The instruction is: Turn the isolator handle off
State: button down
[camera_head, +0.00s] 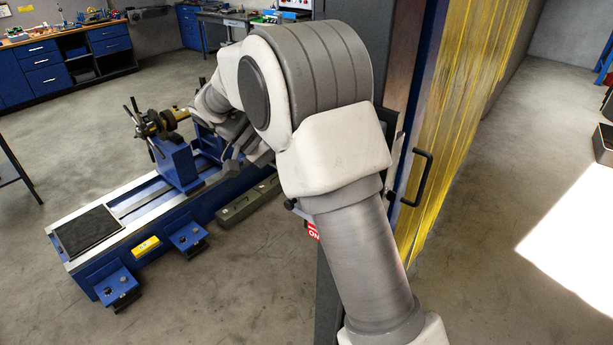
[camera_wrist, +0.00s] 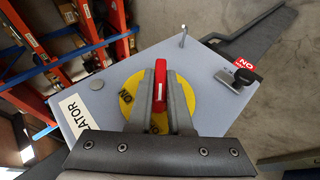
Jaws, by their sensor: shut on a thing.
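The isolator handle is a red bar (camera_wrist: 160,82) on a round yellow disc (camera_wrist: 182,88) in the wrist view. The disc sits on a pale blue-grey panel (camera_wrist: 105,100) with a white label (camera_wrist: 75,114) that ends in "ATOR". Black "ON" lettering shows on the disc, left of the handle. The handle lies along the picture's upright direction. My gripper (camera_wrist: 160,86) is shut on the handle, one grey finger on each side. The fingers hide part of the disc. In the head view my arm hides the handle and my gripper.
A metal peg (camera_wrist: 183,36) and a black clamp with a red tag (camera_wrist: 244,70) stand on the panel's edge. In the head view, a blue balancing machine (camera_head: 130,235) stands at left, a yellow strip curtain (camera_head: 455,120) at right. The floor at front left is clear.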

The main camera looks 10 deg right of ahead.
jog(key=c, duration=0.8)
grip_release()
jog(key=shift+c, duration=0.2)
jog(key=p+v, duration=0.6)
jog(key=v, duration=1.1)
jog(key=shift+r+p, duration=0.2)
jog(key=shift+p, duration=0.1)
jog(key=shift+w, duration=0.1)
